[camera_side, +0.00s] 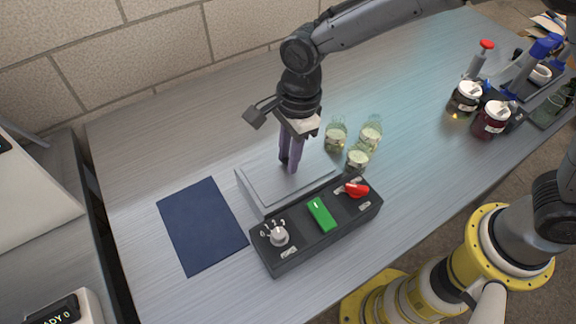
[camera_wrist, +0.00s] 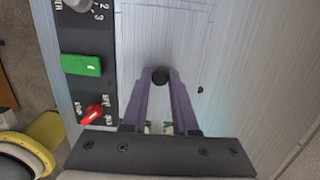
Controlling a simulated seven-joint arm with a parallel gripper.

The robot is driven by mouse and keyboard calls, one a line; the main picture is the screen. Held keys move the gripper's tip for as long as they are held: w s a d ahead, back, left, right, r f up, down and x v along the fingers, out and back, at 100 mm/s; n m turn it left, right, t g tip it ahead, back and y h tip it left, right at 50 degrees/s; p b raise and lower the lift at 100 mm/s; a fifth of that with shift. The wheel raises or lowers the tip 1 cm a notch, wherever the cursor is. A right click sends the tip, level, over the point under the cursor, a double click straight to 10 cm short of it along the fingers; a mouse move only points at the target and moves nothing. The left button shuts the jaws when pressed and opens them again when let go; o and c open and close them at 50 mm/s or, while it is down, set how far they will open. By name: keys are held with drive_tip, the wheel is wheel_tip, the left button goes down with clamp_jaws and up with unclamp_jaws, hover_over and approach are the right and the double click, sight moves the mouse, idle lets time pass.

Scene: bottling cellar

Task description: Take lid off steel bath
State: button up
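The steel bath (camera_side: 248,194) is a low brushed-metal box on the bench behind a dark control panel. Its flat steel lid (camera_side: 262,181) lies on top and looks level. The bath's inside is hidden.
The control panel (camera_side: 343,217) has a dial, a green switch (camera_side: 321,214) and a red knob (camera_side: 357,190). Several glass jars (camera_side: 358,157) stand close right of the bath. A dark blue mat (camera_side: 202,225) lies empty at the left. Dark jars (camera_side: 491,119) and bottles stand far right.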

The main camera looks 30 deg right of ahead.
clamp_jaws()
drive_tip(key=shift+r, duration=0.1)
drive_tip(key=shift+r, duration=0.55)
wheel_tip(320, 180, up, 2)
drive_tip(key=shift+r, duration=0.2)
drive_tip(key=s+d+r, duration=0.8)
drive_tip(key=s+r, duration=0.1)
drive_tip(key=s, duration=0.2)
drive_tip(key=shift+d+r, duration=0.2)
drive_tip(key=shift+d, duration=0.15)
